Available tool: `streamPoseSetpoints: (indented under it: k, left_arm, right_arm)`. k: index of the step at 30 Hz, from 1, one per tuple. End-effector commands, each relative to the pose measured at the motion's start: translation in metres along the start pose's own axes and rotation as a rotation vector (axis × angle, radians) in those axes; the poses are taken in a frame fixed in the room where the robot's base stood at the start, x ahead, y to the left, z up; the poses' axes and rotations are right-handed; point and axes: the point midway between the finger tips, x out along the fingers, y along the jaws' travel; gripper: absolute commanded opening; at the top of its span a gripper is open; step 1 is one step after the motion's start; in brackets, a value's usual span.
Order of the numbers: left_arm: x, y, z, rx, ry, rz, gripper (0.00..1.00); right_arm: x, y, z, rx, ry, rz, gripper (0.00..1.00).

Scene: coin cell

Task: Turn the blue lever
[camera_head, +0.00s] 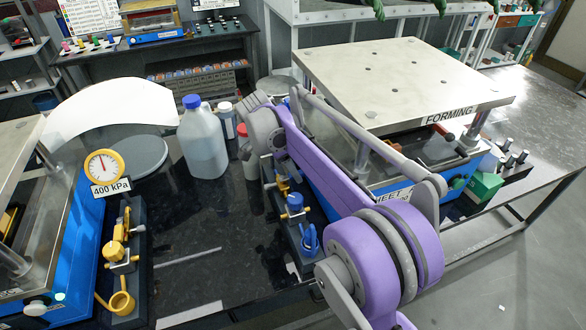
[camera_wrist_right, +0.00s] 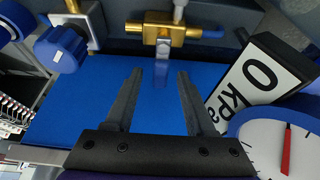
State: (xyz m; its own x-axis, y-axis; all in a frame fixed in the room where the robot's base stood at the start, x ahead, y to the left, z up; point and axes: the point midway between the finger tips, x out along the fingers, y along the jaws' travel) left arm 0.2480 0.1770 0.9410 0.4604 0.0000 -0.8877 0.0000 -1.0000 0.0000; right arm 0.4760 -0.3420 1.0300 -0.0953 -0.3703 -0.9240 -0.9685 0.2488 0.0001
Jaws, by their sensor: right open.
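In the head view a blue handle on brass (camera_head: 295,201) stands on the dark strip beside the blue machine, partly behind my purple right arm. Contact cannot be told. In the head view the fingers are hidden behind my arm. My left gripper is not in view.
A blue round knob (camera_wrist_right: 62,48) sits left of the valve. A gauge (camera_wrist_right: 290,145) and its 0 kPa sign (camera_wrist_right: 262,80) stand close on the right. The FORMING press (camera_head: 410,75) is beyond my arm. A jug (camera_head: 202,145) and the 400 kPa station (camera_head: 108,187) stand left.

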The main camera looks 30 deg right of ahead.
Motion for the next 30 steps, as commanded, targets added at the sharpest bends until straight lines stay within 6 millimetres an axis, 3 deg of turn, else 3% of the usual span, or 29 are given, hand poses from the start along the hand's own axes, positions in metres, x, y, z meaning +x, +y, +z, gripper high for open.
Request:
streamPoseSetpoints:
  k: [5, 12, 18, 30]
  left_arm:
    - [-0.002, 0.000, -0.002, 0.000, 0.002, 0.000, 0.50]
    - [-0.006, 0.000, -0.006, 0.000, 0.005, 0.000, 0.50]
    - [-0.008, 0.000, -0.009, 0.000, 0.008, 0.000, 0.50]
    - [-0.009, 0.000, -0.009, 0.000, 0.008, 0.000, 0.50]
  right_arm:
    - [-0.022, 0.000, 0.000, -0.003, 0.000, -0.001, 0.55]
    - [-0.071, 0.000, 0.000, -0.002, 0.000, -0.001, 0.55]
    - [-0.099, 0.000, 0.000, 0.000, 0.000, -0.001, 0.55]
    - [-0.107, 0.000, 0.000, 0.000, 0.000, 0.000, 0.55]
